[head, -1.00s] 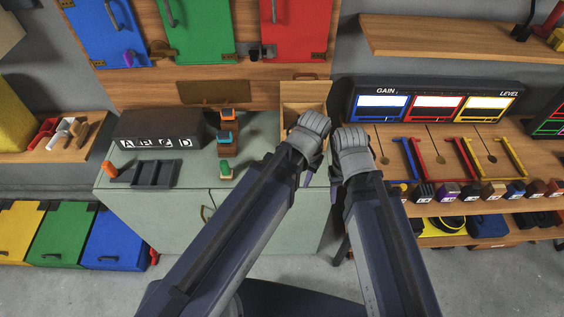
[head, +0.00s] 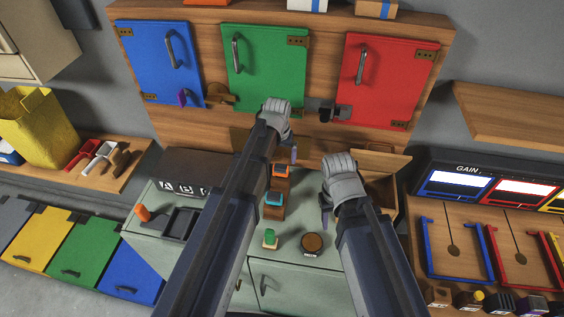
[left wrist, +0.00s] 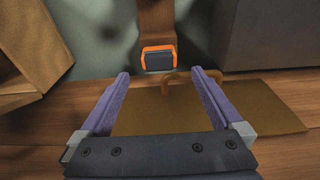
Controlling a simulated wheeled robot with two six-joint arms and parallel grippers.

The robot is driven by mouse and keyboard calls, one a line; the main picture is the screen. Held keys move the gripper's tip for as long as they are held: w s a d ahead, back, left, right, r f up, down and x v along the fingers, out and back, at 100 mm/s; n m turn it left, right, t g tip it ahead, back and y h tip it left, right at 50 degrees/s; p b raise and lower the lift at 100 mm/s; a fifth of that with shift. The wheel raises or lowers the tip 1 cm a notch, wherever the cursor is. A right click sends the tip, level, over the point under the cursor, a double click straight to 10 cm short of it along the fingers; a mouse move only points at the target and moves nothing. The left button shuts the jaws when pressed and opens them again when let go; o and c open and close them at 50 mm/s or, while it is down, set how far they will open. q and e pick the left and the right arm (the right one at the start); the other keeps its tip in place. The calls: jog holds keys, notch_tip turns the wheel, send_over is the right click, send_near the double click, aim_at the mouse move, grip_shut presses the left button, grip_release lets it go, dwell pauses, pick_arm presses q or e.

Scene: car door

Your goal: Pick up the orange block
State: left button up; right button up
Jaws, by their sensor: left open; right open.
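The orange block (head: 282,170), with a dark top face, sits on the tallest of several brown pedestals on the pale green cabinet top. In the left wrist view the orange block (left wrist: 145,50) is ahead, beyond the fingertips and roughly centred between them. My left gripper (head: 293,155) is above and beside the block in the head view; one finger shows there. The left wrist view shows its purple fingers (left wrist: 160,74) open, with nothing between them. My right gripper (head: 325,218) hangs to the right of the pedestals, with no object visible in it; its fingers are partly hidden.
A blue block (head: 274,198) and a green block (head: 270,237) stand on lower pedestals in front. A dark letter box (head: 185,172) is left. An open wooden box (head: 385,190) is right. Coloured doors rise behind.

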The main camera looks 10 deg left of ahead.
aim_at(281, 167)
pick_arm(q)
jog(key=shift+s, duration=0.15)
pick_arm(e)
jog(key=shift+s+d+f, duration=0.1)
pick_arm(q)
jog(key=f+b, duration=0.2)
jog(key=w+f+b, duration=0.1)
jog(key=f+b, duration=0.4)
jog(key=shift+w+f+b, duration=0.15)
jog(key=shift+f+b, duration=0.2)
jog(key=shift+b, duration=0.05)
pick_arm(e)
notch_tip(281, 167, down, 8)
jog(key=shift+r, duration=0.2)
jog(key=shift+r, duration=0.1)
pick_arm(q)
jog(key=c, duration=1.4)
jog(key=shift+r, duration=0.1)
jog(key=shift+r, duration=0.1)
pick_arm(e)
jog(key=shift+r, duration=0.15)
pick_arm(q)
jog(key=shift+r+p, duration=2.85)
jog(key=shift+p, duration=0.25)
pick_arm(e)
jog(key=shift+r, duration=2.85)
